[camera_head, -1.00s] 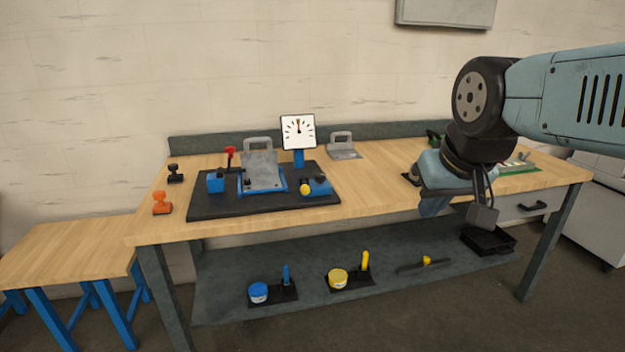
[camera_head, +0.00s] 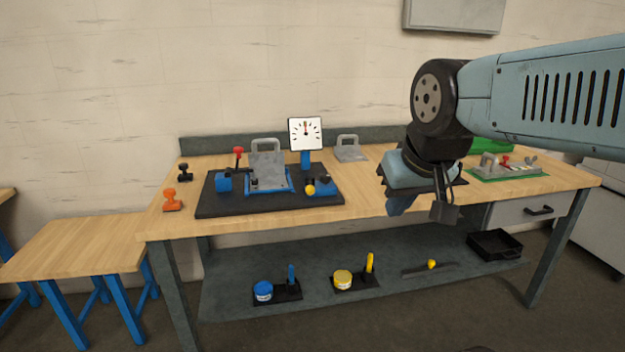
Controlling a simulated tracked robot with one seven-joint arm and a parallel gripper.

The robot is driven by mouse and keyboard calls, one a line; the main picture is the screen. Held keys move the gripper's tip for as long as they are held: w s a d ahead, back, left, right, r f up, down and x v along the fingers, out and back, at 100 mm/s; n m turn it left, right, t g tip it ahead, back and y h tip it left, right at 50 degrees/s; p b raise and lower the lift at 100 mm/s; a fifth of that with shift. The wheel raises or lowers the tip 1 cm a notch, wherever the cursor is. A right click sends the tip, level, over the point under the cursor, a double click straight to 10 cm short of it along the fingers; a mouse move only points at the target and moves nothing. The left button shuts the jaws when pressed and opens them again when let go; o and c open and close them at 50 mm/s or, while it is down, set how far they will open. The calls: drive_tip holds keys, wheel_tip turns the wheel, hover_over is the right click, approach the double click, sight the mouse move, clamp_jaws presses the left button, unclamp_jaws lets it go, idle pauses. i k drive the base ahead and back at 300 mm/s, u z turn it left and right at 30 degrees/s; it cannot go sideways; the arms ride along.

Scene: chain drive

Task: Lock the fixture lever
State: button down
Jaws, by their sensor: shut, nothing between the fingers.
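The fixture (camera_head: 270,186) is a blue frame with a grey handled plate (camera_head: 267,160) in it, on a dark base board (camera_head: 225,207) on the left half of the workbench. A lever with a red knob (camera_head: 239,152) stands upright at the fixture's back left. Blue blocks sit on both sides of the plate, and a yellow knob (camera_head: 310,190) is at the right. My gripper (camera_head: 443,212) hangs shut and empty over the bench's front edge, well to the right of the fixture and apart from everything.
A dial gauge (camera_head: 305,133) stands behind the fixture. Black and orange stamps (camera_head: 172,200) stand at the left edge. A green board (camera_head: 508,172) with parts lies at the right. The bench between fixture and gripper is clear.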

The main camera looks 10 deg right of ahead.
sight(310, 180)
drive_tip(key=u, duration=0.05)
drive_tip(key=i, duration=1)
drive_tip(key=z, duration=0.05)
